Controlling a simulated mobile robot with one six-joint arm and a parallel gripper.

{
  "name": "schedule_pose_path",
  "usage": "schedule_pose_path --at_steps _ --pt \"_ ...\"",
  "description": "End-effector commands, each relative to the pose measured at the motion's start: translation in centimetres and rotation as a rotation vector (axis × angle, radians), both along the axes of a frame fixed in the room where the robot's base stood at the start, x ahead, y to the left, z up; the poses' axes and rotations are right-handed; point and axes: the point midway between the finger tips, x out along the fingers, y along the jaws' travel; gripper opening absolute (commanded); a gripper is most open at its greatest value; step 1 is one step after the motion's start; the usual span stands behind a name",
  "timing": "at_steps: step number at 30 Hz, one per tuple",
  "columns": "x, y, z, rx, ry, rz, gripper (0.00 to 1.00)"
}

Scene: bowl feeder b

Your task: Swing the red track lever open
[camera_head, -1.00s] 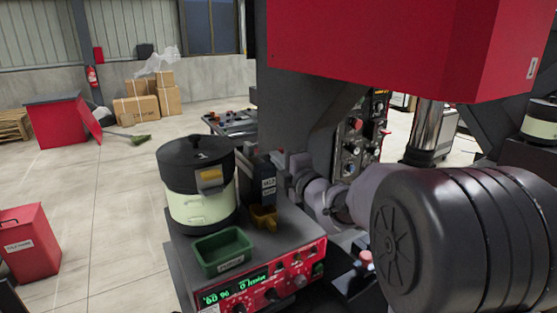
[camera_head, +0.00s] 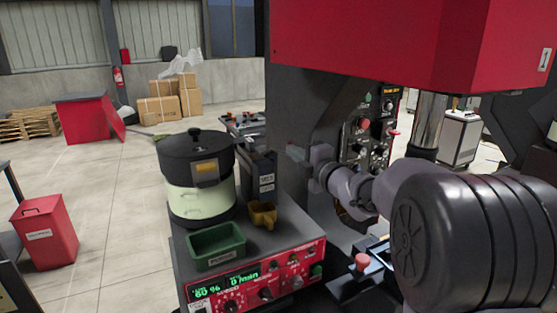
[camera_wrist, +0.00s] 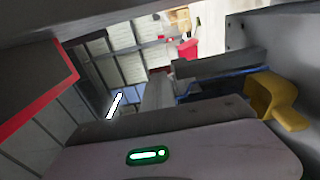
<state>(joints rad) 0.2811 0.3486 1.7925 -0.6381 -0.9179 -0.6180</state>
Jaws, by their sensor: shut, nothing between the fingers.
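I cannot make out a red track lever for certain. The bowl feeder (camera_head: 199,204), a pale green drum with a black lid, stands on a grey and red control unit. A dark upright block (camera_head: 261,176) and a yellow chute (camera_head: 262,216) are at its right. My gripper (camera_head: 296,153) is shut and empty, to the right of the block and a little above it; its tips are small and partly hidden against the dark column. The yellow chute also shows at the right of the wrist view (camera_wrist: 275,98). A red knob (camera_head: 362,261) sits on a low dark box; I cannot tell whether it is the lever.
A green tray (camera_head: 217,246) stands on the unit in front of the bowl. A red machine head (camera_head: 370,40) on a dark column (camera_head: 300,110) overhangs my arm. A panel with knobs (camera_head: 368,130) is behind the wrist. Open floor lies at left.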

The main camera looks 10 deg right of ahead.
Motion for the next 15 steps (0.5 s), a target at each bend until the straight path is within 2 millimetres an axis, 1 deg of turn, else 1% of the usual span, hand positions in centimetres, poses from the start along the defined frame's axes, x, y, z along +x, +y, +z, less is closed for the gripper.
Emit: schedule_pose_path --at_steps 3,9,15 --pt "0.6 -0.9 -0.1 -0.001 -0.001 -0.001 0.0" --pt "1.6 -2.2 0.0 -0.001 -0.001 -0.001 0.0" --pt "2.6 -3.0 0.0 0.0 0.0 -0.001 0.0"
